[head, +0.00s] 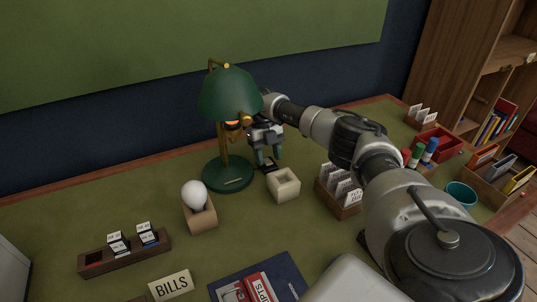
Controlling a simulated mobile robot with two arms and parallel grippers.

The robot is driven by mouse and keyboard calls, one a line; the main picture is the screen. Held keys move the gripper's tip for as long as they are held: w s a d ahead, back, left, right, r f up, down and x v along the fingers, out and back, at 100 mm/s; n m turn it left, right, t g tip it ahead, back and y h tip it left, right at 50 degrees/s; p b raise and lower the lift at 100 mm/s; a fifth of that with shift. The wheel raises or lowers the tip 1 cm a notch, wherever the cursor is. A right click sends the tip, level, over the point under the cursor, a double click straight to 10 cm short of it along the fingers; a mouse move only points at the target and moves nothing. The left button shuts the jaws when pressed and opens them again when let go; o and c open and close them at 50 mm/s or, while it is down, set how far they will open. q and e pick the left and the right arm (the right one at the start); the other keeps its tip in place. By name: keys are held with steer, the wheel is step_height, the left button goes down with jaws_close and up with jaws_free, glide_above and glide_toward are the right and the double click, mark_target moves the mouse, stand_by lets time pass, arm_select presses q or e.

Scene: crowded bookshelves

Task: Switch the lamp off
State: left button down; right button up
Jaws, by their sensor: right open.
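A lamp with a green shade (230,94), a brass stem and a round green base (228,174) stands on the desk. An orange glow shows under the shade's lower edge. My right gripper (267,164) points down just right of the lamp's stem, with its fingers apart and nothing seen between them. A small dark piece (268,166) lies at the fingertips, beside the base; whether the fingers touch it I cannot tell. The shade hides part of the gripper's wrist. My left gripper is not in view.
A pale square box (284,185) stands just in front of the gripper. A white bulb (194,194) sits in a wooden holder left of it. A card box (340,192) stands under my right arm.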

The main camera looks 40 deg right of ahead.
steer(key=v, duration=1)
